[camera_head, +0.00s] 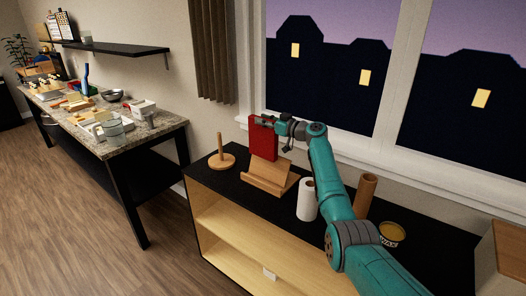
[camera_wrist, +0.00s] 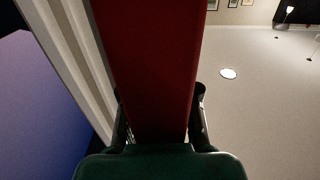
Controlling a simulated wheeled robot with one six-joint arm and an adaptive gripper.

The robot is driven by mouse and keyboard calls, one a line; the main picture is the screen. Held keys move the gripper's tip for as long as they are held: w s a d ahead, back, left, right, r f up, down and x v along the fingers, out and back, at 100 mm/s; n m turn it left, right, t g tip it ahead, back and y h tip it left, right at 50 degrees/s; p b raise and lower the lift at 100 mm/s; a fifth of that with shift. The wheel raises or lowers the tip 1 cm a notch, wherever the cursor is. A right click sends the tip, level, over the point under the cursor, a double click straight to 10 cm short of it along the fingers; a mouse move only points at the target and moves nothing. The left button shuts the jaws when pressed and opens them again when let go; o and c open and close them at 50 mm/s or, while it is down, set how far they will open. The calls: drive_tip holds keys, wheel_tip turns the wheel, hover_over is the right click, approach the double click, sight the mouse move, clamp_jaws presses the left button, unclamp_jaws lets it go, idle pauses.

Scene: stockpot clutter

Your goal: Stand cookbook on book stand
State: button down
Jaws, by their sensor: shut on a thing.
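The cookbook (camera_head: 263,142) is red and upright in the head view, just behind and above the wooden book stand (camera_head: 270,181). My gripper (camera_head: 266,121) is shut on the cookbook near its top edge. In the wrist view the red cookbook (camera_wrist: 155,60) fills the middle, between the two dark fingers of my gripper (camera_wrist: 160,125). The book stand sits on the black top of a low shelf unit. The cookbook's lower edge is close to the stand's back panel; I cannot tell whether they touch.
A wooden peg holder (camera_head: 222,160) stands left of the stand. A white paper roll (camera_head: 307,199), a brown cylinder (camera_head: 366,190) and a yellow tin (camera_head: 391,234) stand to the right, near my arm. The window frame (camera_head: 350,160) is close behind. A cluttered counter (camera_head: 165,124) is at left.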

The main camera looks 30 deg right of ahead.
sight(276, 149)
wheel_tip(276, 149, down, 11)
drive_tip(key=shift+f, duration=0.1)
idle(0.4)
drive_tip(key=shift+f, duration=0.3)
drive_tip(key=c, duration=0.8)
unclamp_jaws()
drive_tip(key=shift+f, duration=0.1)
drive_tip(key=shift+c, duration=0.2)
drive_tip(key=shift+r, duration=0.25)
drive_tip(key=shift+s+d+r, duration=0.1)
drive_tip(key=shift+s, duration=0.1)
drive_tip(key=shift+v, duration=3.5)
drive_tip(key=shift+r, duration=0.15)
